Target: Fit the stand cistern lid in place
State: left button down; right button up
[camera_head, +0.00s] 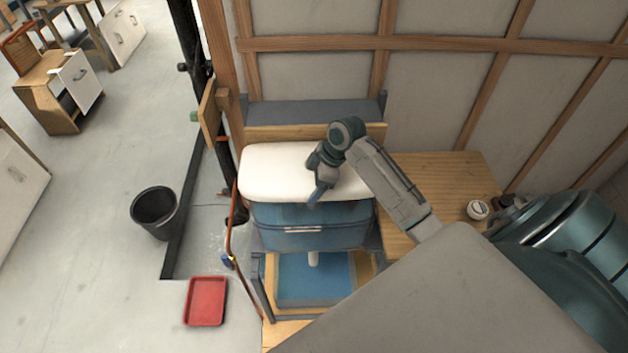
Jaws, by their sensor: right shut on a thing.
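The white cistern lid (275,172) lies over the top of the blue stand cistern (300,233), looking roughly level. Its left end reaches a little past the cistern's left side. I cannot tell whether the lid rests on the rim or hangs just above it. My right gripper (317,192) is shut on the lid at its front edge, right of the middle. My right wrist and forearm hide the lid's right part. My left gripper is not in view.
A wooden stand holds the cistern, with a blue panel (306,281) below. A wooden worktop (455,180) with a small white round item (477,210) lies right. A copper pipe (231,222) runs close on the left. A black bucket (154,211) and red tray (206,301) stand on the floor.

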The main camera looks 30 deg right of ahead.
dwell(0.8)
jog(key=o, duration=1.6)
jog(key=shift+o, duration=0.8)
jog(key=shift+s+f, duration=0.1)
